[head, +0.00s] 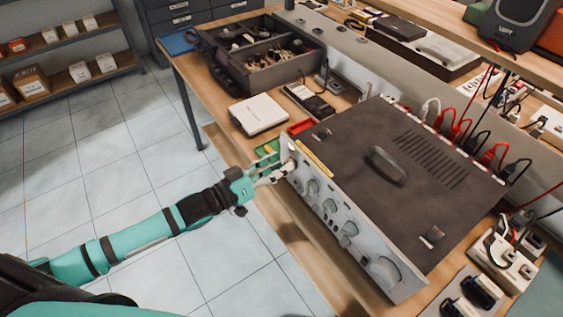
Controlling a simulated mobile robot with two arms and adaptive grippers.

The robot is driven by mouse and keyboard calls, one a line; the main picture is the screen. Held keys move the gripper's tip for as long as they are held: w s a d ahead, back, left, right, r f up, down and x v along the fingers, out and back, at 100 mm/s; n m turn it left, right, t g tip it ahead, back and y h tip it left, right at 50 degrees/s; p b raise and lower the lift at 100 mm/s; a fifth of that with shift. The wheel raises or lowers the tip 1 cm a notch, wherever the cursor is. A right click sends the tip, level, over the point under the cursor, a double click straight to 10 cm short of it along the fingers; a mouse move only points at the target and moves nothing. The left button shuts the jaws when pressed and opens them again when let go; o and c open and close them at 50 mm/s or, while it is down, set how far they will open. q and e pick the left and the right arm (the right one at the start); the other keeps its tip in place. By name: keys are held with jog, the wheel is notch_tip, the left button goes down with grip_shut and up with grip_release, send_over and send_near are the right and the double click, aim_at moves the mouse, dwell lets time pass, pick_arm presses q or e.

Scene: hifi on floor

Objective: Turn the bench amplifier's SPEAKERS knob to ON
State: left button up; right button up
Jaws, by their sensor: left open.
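The bench amplifier (370,205), a dark-topped box with a silver front panel, sits on the wooden bench. Several round knobs (330,206) line its front, with the largest knob (385,271) at the near right end. Panel labels are too small to read, so I cannot tell which knob is SPEAKERS or where it points. My left gripper (276,171) is open at the far left end of the front panel. Its fingers are at or close to a small part there, which they partly hide; I cannot tell whether they touch it. My right gripper is not in view.
Behind the amplifier are red and black plugs (490,153) with cables. A white box (258,114), a handheld meter (309,101) and a dark divided case (262,62) stand beyond its left end. The tiled floor (90,170) before the bench is clear.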

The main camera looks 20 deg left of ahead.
pick_arm(q)
jog(key=shift+w+d, duration=0.35)
jog(key=shift+w, duration=0.05)
grip_shut()
